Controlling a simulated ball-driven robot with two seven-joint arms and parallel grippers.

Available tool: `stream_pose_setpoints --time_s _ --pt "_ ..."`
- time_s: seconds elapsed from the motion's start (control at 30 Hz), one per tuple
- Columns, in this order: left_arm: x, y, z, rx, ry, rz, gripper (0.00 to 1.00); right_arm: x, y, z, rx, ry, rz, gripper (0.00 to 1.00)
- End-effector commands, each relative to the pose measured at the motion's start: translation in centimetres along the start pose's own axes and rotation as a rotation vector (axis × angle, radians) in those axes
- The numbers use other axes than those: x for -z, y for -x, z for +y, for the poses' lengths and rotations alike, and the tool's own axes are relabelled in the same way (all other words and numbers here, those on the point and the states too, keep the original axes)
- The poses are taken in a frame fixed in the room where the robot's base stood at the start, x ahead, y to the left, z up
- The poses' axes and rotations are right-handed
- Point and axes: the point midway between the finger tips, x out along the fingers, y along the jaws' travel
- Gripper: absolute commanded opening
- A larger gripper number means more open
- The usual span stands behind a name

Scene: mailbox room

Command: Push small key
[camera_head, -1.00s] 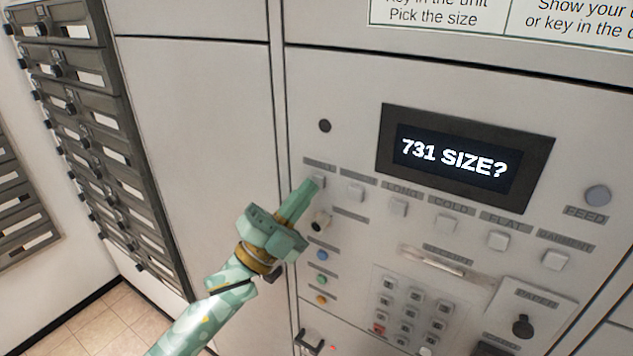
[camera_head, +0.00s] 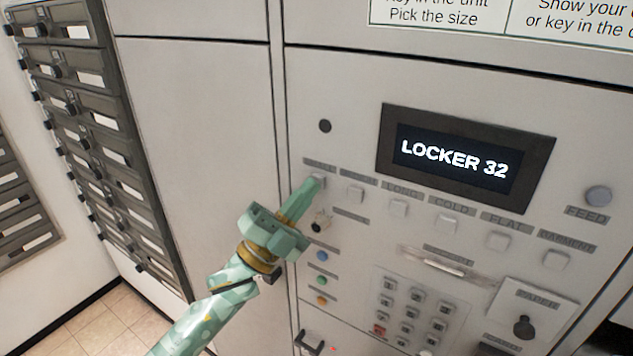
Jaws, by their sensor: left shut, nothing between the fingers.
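The small key (camera_head: 319,181) is the leftmost square key in the row under the display, partly hidden by my fingertips; its label above is too blurred to read surely. My left gripper (camera_head: 312,186) is shut and empty, with its green fingertips at this key, seemingly touching it. The display (camera_head: 455,160) reads "LOCKER 32". My right gripper is not in view.
Other square keys, such as one just to the right (camera_head: 355,194), continue along the row. A number keypad (camera_head: 408,312), coloured buttons (camera_head: 322,255) and a dark knob (camera_head: 524,327) sit lower. Grey mailboxes (camera_head: 95,130) line the left wall.

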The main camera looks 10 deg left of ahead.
Motion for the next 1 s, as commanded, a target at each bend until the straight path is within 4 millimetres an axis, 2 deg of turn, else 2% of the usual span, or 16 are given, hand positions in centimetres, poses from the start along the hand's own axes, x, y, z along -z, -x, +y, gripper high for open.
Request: stream_pose_setpoints --time_s 0.63,1.0 --pt "0.8 1.1 -0.8 -0.001 0.000 -0.001 0.00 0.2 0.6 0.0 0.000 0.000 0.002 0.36" --pt "2.6 3.6 -2.7 -0.001 -0.001 -0.001 0.00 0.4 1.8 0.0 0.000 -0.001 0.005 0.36"
